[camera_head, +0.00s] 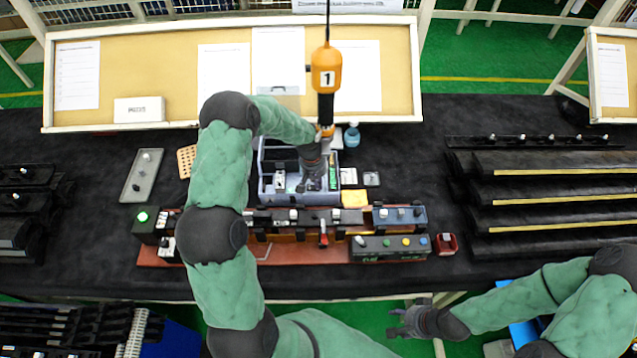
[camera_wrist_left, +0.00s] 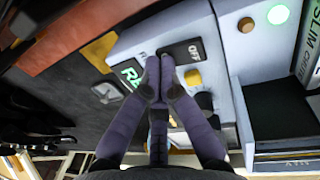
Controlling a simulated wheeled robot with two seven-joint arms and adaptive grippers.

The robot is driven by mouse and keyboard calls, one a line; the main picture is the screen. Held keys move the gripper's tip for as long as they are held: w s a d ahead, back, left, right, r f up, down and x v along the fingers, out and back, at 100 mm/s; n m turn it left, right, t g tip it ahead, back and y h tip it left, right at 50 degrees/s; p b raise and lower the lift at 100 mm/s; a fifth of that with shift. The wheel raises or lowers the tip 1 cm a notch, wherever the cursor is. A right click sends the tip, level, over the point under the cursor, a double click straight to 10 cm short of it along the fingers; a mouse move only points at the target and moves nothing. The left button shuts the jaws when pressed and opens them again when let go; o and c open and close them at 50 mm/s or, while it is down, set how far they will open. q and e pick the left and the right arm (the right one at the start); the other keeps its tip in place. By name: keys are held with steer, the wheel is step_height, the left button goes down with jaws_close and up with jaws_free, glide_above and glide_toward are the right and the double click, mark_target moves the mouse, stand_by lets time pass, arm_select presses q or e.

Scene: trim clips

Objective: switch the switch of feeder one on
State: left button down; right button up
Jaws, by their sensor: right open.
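In the left wrist view a pale blue-grey device (camera_wrist_left: 145,40) fills the middle. Which number this device bears does not show. My left gripper (camera_wrist_left: 160,62) has its fingertips together at the left part of the OFF plate; they hide part of it, and contact cannot be told. In the head view my left gripper (camera_head: 313,183) points down over a blue-grey box (camera_head: 268,197). My right gripper (camera_head: 400,318) is open and empty, in front of the table.
An orange tool marked 1 (camera_head: 326,70) hangs close behind my left gripper. A row of small control boxes (camera_head: 390,247) lies in front of the blue-grey box. Dark long trim parts (camera_head: 560,190) lie at right. A board with papers (camera_head: 225,70) stands behind.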

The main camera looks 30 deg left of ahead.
arm_select(q)
steer(key=shift+s, duration=0.1)
steer(key=shift+s+a+r, duration=0.25)
steer(key=shift+s+a, duration=0.1)
steer(key=shift+a, duration=0.3)
steer(key=r, duration=0.1)
steer(key=r+p, duration=0.1)
steer(key=r, duration=0.1)
steer(key=r+p, duration=0.1)
steer(key=shift+w+d+r, duration=0.2)
steer(key=shift+w+r, duration=0.05)
step_height(320, 180, up, 9)
steer(key=d, duration=0.1)
steer(key=shift+w+d+r+b, duration=0.15)
steer(key=shift+w+b, duration=0.15)
steer(key=shift+b, duration=0.15)
